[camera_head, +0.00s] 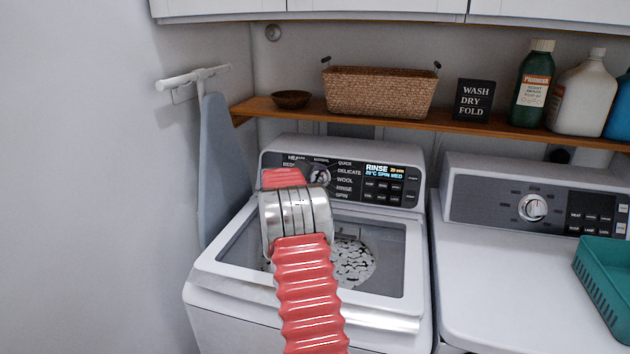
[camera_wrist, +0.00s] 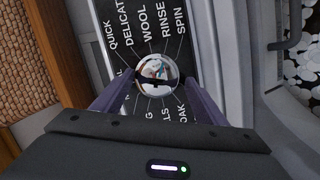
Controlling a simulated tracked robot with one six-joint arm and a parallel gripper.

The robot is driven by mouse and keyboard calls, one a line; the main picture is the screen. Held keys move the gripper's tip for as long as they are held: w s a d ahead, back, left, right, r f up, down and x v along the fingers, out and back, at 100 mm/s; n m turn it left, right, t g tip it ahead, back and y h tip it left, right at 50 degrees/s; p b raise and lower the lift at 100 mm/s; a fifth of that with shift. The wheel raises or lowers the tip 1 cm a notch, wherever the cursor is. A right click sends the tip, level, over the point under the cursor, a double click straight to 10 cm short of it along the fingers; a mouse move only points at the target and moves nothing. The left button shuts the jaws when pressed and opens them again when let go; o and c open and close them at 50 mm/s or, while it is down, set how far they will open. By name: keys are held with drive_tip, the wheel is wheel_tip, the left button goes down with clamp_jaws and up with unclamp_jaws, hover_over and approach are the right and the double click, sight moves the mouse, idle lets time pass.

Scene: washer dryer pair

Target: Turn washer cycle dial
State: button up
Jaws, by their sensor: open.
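The washer cycle dial (camera_wrist: 157,72) is a round shiny knob in the middle of the wrist view, with cycle names printed around it. In the head view the dial (camera_head: 320,173) shows partly above my arm, on the washer's dark control panel (camera_head: 400,172). The panel display reads RINSE and SPIN MED. My gripper (camera_wrist: 158,86) is open, with one finger on each side of the dial in the picture. I cannot tell whether the fingers touch it. In the head view my arm hides the gripper.
The washer's glass lid (camera_head: 385,250) is below the panel. A dryer (camera_head: 530,280) with its own dial stands at right, with a teal basket (camera_head: 605,270) on it. A wooden shelf (camera_head: 450,126) holding a wicker basket (camera_head: 378,92) and bottles runs above. An ironing board (camera_head: 222,165) leans at left.

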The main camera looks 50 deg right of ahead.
drive_tip(key=shift+r, duration=0.1)
drive_tip(key=v, duration=1.3)
drive_tip(key=shift+a, duration=0.35)
drive_tip(key=s+a+r+y, duration=0.2)
drive_tip(key=s+a, duration=0.2)
drive_tip(key=a, duration=0.5)
drive_tip(key=s+a+r+t+y, duration=0.1)
drive_tip(key=s+a+y, duration=0.15)
drive_tip(key=a, duration=0.65)
drive_tip(key=s+a+r+y, duration=0.15)
drive_tip(key=s+a, duration=0.25)
drive_tip(key=a, duration=0.5)
drive_tip(key=s+a+f+y, duration=0.1)
drive_tip(key=s+a+y, duration=0.1)
drive_tip(key=s+a, duration=0.4)
drive_tip(key=s+a+f+n+t+y, duration=0.1)
drive_tip(key=s+a, duration=0.5)
drive_tip(key=a, duration=0.6)
drive_tip(key=s+a+f+t+y, duration=0.1)
drive_tip(key=s+a+f+y, duration=0.2)
drive_tip(key=s+a, duration=0.3)
drive_tip(key=a+y, duration=0.1)
drive_tip(key=a, duration=0.2)
drive_tip(key=shift+f, duration=0.2)
drive_tip(key=shift+c, duration=0.6)
